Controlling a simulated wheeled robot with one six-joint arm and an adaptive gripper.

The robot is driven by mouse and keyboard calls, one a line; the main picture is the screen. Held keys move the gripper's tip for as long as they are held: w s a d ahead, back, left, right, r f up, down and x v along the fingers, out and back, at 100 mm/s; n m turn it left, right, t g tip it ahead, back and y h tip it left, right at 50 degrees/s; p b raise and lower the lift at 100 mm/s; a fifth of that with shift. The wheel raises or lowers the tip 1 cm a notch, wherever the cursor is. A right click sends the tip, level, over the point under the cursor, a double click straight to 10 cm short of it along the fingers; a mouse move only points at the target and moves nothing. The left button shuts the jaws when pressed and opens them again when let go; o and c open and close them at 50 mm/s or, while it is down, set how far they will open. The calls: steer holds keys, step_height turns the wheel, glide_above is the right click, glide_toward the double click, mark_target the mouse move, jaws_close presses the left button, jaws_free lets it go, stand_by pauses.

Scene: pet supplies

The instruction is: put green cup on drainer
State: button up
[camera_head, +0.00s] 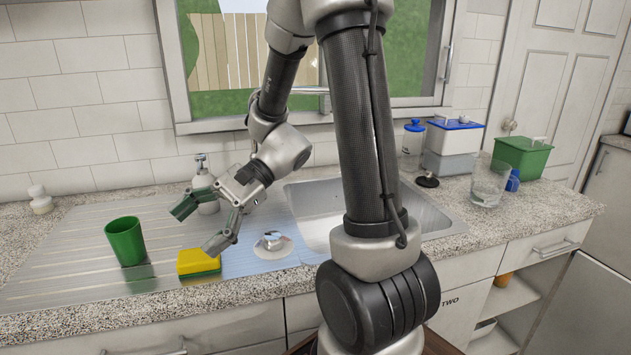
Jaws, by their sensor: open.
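The green cup (125,241) stands upright at the left of the sink, on the ribbed metal drainer (75,265). My gripper (190,228) is open and empty, its fingers spread and pointing left toward the cup. It is to the right of the cup, apart from it, and above the yellow sponge. My arm comes down from the top of the view and hides part of the sink.
A yellow and green sponge (198,263) lies right of the cup. A soap dispenser (205,185) stands behind my gripper. The sink basin (318,205) is to the right. A glass jar (489,181) and lidded boxes (453,145) stand on the right counter.

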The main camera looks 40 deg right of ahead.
steer(key=s+d+r+n+h, duration=0.2)
steer(key=s+d+n+h, duration=0.5)
steer(key=s+d, duration=0.2)
steer(key=s+d+r+n+t+h, duration=0.1)
steer(key=d+r+n+t+h, duration=0.4)
steer(key=d, duration=0.6)
steer(key=shift+s+d+r+h, duration=0.2)
steer(key=shift+s+h, duration=0.1)
steer(key=shift+h, duration=0.2)
steer(key=shift+c, duration=0.5)
